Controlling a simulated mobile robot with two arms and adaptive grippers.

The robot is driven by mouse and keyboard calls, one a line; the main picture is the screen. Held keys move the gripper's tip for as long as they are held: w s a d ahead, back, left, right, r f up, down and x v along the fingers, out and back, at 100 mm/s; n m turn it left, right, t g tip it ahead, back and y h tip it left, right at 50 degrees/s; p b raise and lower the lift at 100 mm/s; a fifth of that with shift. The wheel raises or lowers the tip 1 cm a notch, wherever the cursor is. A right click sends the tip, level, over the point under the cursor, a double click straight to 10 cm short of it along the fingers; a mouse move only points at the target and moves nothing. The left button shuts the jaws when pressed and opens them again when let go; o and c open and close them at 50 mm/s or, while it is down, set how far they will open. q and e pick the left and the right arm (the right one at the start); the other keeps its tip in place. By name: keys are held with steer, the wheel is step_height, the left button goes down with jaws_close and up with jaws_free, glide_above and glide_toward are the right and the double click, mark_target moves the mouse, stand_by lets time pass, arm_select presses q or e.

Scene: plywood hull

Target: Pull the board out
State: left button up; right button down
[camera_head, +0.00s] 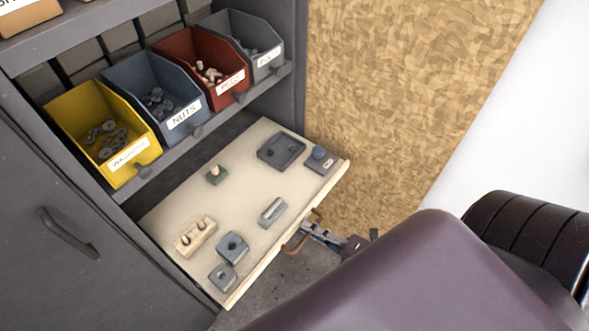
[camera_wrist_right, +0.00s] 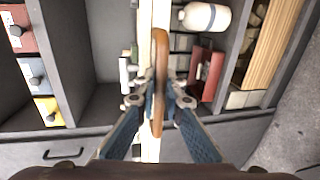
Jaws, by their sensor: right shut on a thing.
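The pale wooden board (camera_head: 240,208) sticks out of the grey cabinet below the row of bins, in the head view. It carries several small metal and wooden parts. A brown curved handle (camera_head: 294,246) is fixed to its front edge. My right gripper (camera_head: 306,229) is at this handle, and my arm partly covers the area. In the right wrist view, the gripper's two fingers (camera_wrist_right: 159,98) close on the brown handle (camera_wrist_right: 159,45) from both sides. The board's edge (camera_wrist_right: 144,55) shows behind it. How far the board reaches inside the cabinet is hidden. My left gripper is not in view.
Above the board stand a yellow bin (camera_head: 97,140), a blue bin (camera_head: 152,92), a red bin (camera_head: 200,65) and a grey bin (camera_head: 245,40) of small parts. A cabinet door (camera_head: 60,260) is at left. A chipboard panel (camera_head: 400,90) stands on the right.

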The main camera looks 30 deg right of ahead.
steer(key=shift+f+v, duration=0.25)
steer(key=shift+v, duration=1.05)
steer(key=c, duration=2.3)
jaws_free()
steer(key=shift+s, duration=0.1)
steer(key=v, duration=1.2)
steer(key=shift+f, duration=0.15)
